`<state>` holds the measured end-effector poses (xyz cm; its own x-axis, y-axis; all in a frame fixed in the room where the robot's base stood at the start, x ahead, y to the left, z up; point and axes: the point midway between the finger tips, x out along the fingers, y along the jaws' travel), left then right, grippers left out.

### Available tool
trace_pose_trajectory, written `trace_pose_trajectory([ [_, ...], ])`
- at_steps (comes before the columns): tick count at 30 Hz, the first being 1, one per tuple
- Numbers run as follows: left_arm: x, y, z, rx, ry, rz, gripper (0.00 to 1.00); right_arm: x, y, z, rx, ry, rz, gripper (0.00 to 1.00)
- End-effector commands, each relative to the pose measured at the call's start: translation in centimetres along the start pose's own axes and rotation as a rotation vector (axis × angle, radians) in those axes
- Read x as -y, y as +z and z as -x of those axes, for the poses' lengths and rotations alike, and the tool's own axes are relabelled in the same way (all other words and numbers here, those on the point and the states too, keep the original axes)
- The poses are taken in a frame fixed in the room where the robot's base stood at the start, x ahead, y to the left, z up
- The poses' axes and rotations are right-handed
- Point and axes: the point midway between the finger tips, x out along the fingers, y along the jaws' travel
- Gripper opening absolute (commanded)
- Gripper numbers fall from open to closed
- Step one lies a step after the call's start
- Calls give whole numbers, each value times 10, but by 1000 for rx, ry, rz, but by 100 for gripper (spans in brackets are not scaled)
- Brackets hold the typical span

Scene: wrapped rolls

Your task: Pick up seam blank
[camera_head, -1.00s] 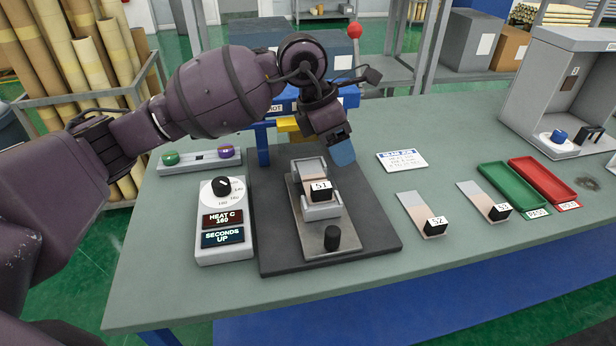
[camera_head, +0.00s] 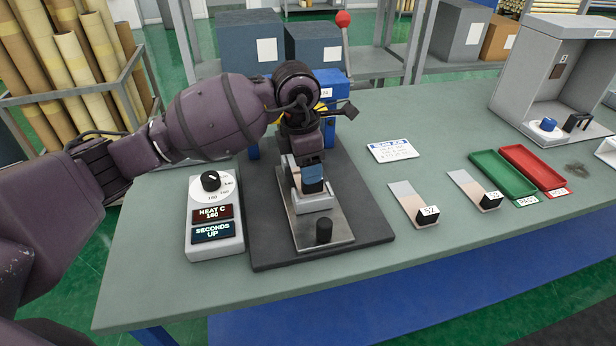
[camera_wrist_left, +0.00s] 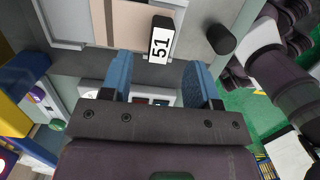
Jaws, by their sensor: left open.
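The seam blank (camera_wrist_left: 130,22) tagged S1 on a black block (camera_wrist_left: 160,42) shows at the top of the left wrist view, a pale pinkish strip lying in the metal fixture (camera_head: 322,230). In the head view my gripper mostly hides it. My left gripper (camera_head: 312,172) hangs over the fixture, its blue fingers pointing down. The left wrist view shows the two fingers (camera_wrist_left: 160,82) apart with nothing between them; the tagged block is just beyond their tips. My right gripper is not in view. Two similar tagged strips (camera_head: 405,198) (camera_head: 465,185) lie to the right.
A heat control box (camera_head: 214,220) stands left of the fixture's dark base. A blue press frame (camera_head: 336,95) is behind my gripper. A green tray (camera_head: 503,177), a red tray (camera_head: 533,167) and a grey booth (camera_head: 560,80) are at right. The front right of the table is clear.

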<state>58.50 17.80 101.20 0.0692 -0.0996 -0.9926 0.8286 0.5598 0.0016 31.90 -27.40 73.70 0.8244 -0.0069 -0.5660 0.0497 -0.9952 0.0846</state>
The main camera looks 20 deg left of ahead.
Motion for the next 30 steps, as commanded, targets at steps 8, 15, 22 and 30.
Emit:
trace_pose_trajectory([
  [8,0,5,-38,-3,-4,1,55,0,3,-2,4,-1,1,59],
  [15,0,5,-44,0,-1,0,55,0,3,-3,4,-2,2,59],
  [22,0,5,-43,-1,-1,0,37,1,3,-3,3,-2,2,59],
  [30,0,5,-43,-1,-1,0,2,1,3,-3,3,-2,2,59],
])
